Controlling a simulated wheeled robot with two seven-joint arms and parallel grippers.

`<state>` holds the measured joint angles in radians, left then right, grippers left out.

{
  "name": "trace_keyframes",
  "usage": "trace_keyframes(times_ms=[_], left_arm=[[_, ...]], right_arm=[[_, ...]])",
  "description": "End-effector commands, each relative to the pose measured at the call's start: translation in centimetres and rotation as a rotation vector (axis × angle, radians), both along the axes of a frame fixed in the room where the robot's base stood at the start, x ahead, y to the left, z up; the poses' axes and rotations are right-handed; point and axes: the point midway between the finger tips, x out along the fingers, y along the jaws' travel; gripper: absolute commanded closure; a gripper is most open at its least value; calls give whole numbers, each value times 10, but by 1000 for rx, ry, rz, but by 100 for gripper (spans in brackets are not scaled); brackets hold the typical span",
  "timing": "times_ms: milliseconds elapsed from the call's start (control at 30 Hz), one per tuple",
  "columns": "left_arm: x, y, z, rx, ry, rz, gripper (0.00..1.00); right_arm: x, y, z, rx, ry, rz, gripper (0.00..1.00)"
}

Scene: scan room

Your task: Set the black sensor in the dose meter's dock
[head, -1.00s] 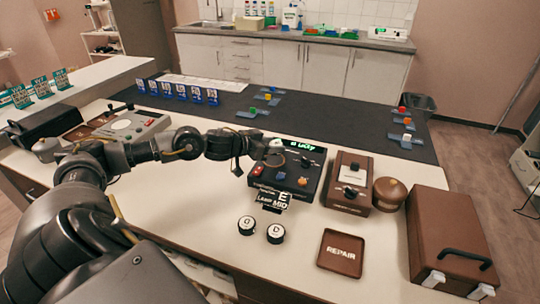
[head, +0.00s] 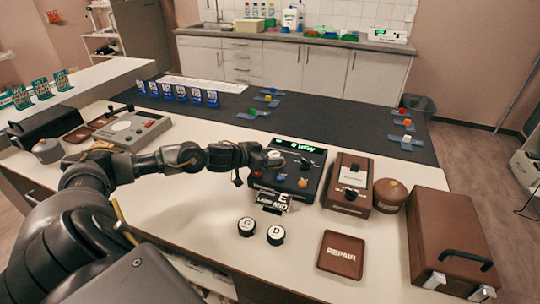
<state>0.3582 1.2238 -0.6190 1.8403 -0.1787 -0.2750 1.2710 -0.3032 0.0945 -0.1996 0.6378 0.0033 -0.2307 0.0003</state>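The dose meter seems to be the black console (head: 292,187) in the middle of the counter. It has a lit green display (head: 295,146), coloured buttons and a black knob (head: 307,163). My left gripper (head: 268,159) is over the console's back left corner, beside a small pale round part. The fingers are too small and dark to tell whether they are open or hold anything. I cannot make out the black sensor or the dock for sure; my gripper covers that corner. Two black pucks with white tops (head: 247,226) (head: 276,235) stand in front. My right gripper is out of view.
A small sign (head: 273,201) stands at the console's front edge. To the right are a brown box with a black knob (head: 346,196), a brown round pot (head: 389,195), a REPAIR tray (head: 341,254) and a brown case (head: 448,238).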

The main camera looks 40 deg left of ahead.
Motion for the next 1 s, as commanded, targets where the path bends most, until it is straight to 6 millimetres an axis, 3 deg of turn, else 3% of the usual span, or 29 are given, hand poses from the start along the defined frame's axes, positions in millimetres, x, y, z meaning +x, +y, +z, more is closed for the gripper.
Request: trace_keyframes(times_ms=[100, 467, 1000], left_arm=[[0, 0, 0, 1, 0, 0, 34], [-2, 1, 4, 2, 0, 0, 34], [-82, 21, 35, 6, 7, -2, 34]], right_arm=[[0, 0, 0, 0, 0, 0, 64], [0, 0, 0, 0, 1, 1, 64], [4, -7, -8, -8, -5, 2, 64]])
